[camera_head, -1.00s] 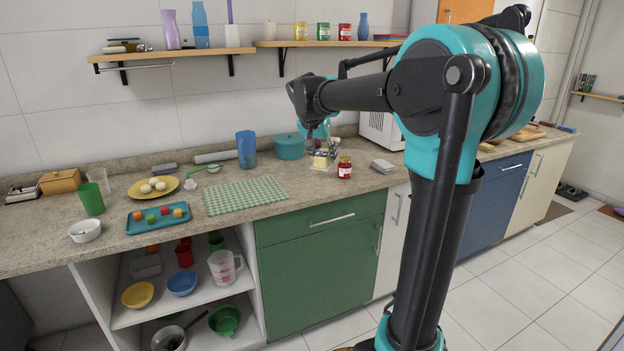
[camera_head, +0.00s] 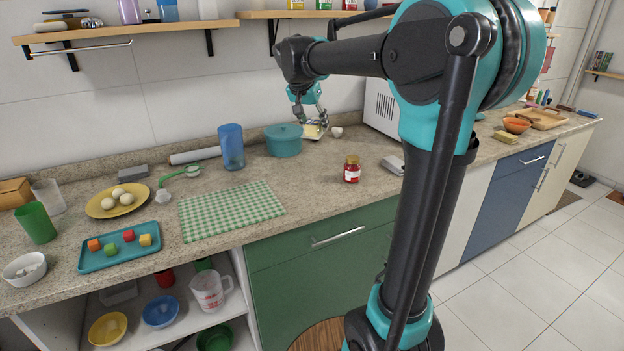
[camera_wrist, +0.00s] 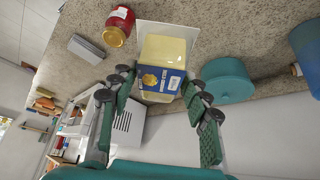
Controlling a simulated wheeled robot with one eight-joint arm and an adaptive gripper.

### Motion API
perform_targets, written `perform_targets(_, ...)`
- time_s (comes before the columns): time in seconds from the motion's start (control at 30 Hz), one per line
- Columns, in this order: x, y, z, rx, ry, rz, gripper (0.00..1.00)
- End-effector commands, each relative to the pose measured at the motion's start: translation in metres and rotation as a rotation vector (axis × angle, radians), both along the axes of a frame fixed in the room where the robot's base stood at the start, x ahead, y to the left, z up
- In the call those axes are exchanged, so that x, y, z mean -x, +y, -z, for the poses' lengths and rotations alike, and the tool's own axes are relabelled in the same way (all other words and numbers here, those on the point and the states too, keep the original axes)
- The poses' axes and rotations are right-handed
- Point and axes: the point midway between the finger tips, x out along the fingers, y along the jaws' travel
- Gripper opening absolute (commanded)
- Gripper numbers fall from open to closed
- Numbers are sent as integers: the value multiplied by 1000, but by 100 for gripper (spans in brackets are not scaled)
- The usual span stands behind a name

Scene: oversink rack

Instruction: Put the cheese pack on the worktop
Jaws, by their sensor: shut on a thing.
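The cheese pack (camera_head: 312,131) is a pale yellow block with a blue label. In the wrist view the cheese pack (camera_wrist: 165,68) sits between the two fingers. My gripper (camera_head: 311,116) is shut on it, near the back of the worktop (camera_head: 310,178). The pack appears higher than before, but the gap below it is hard to judge. A pale flat sheet (camera_wrist: 151,26) shows behind the pack in the wrist view; I cannot tell whether it belongs to the pack. The fingers hide part of the pack in the head view.
A teal pot (camera_head: 284,142) stands left of the pack. A red jar (camera_head: 352,170) stands in front, right of centre. A small white object (camera_head: 337,131) is right of my gripper. The microwave (camera_head: 382,107) stands further right. Bare worktop lies between pot, jar and checked cloth (camera_head: 231,211).

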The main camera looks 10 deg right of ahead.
Motion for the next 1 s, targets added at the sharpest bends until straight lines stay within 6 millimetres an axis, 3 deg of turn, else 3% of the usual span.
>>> perform_targets(0.6, 0, 0, 135, 0, 0, 0, 4)
perform_targets(1.0, 0, 0, 178, 0, 0, 0, 4)
